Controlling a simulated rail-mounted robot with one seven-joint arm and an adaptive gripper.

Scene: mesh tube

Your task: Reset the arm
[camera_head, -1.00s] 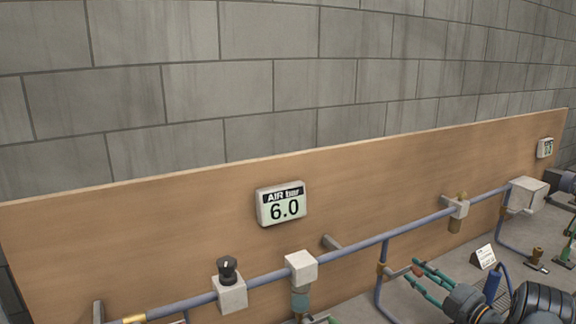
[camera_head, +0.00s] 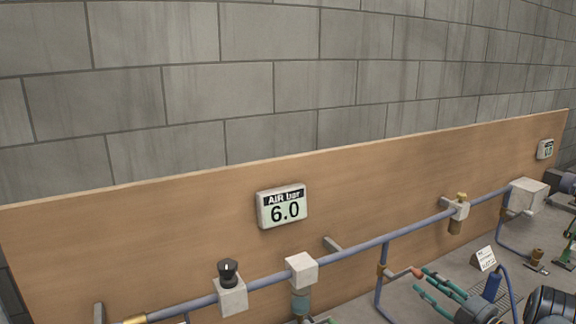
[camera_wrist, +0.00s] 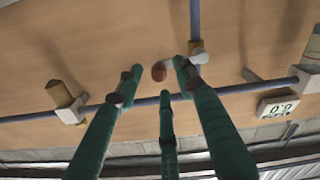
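My gripper (camera_head: 424,280) is at the lower right of the head view, its teal fingers pointing left toward the pipework. The wrist view shows the gripper (camera_wrist: 158,82) with its fingers spread and nothing held between them. A red-tipped valve lever (camera_head: 405,273) on the dropping pipe is just beyond the fingertips. Its round red end (camera_wrist: 159,72) shows between the fingers in the wrist view. It appears apart from them.
A wooden board (camera_head: 150,235) carries a blue-grey pipe (camera_head: 350,250) and a display (camera_head: 283,207) reading 6.0. A black-knobbed block (camera_head: 231,290) sits on the pipe. A small card (camera_head: 484,259) and a blue object (camera_head: 492,286) stand near my arm.

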